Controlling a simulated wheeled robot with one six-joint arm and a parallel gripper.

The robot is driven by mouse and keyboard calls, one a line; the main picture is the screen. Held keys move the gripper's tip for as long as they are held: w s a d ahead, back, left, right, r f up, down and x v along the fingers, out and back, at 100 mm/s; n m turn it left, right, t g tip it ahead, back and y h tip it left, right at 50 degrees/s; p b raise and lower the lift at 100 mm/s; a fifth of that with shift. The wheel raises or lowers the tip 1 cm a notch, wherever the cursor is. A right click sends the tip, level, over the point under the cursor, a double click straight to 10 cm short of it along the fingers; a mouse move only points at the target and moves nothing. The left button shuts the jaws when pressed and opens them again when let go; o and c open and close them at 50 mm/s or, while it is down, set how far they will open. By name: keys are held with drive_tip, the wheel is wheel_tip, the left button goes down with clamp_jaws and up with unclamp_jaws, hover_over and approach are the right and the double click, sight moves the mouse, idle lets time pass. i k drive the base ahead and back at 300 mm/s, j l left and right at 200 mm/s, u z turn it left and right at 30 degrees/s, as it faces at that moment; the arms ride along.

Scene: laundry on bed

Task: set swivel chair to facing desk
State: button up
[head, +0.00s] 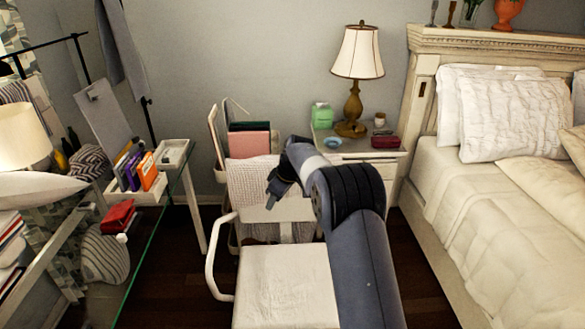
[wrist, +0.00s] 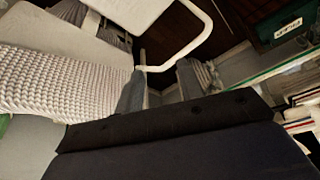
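The white swivel chair (head: 285,285) stands right of the glass-topped desk (head: 150,225). Its seat lies toward me and its back is on the far side, toward the wall, so its front points toward me and not at the desk. A white armrest loop (head: 213,265) is on its left side and shows in the wrist view as a bent tube (wrist: 195,52). My gripper (head: 279,190) is over the chair's back area. In the wrist view its two fingers (wrist: 160,90) stand apart, with nothing seen between them. The left finger is close to the armrest tube; I cannot tell if they touch.
A knitted white throw (head: 252,180) hangs at the chair's back. Behind stands a nightstand (head: 388,165) with a lamp (head: 358,60). The bed (head: 480,225) borders the right side. Dark floor shows between chair and desk.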

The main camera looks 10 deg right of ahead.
sight(288, 284)
drive_tip(key=i+l+u, duration=0.15)
drive_tip(key=l, duration=0.2)
drive_tip(key=i+l+u, duration=0.15)
drive_tip(key=l, duration=0.25)
drive_tip(key=i+l+u, duration=0.2)
drive_tip(key=l, duration=0.2)
drive_tip(key=i+l+u, duration=0.15)
drive_tip(key=l, duration=0.25)
drive_tip(key=i+l+u, duration=0.15)
drive_tip(key=l, duration=0.3)
drive_tip(key=l+u, duration=0.15)
drive_tip(key=l, duration=0.25)
drive_tip(key=i+l, duration=0.2)
drive_tip(key=l, duration=0.15)
drive_tip(key=i+u, duration=0.05)
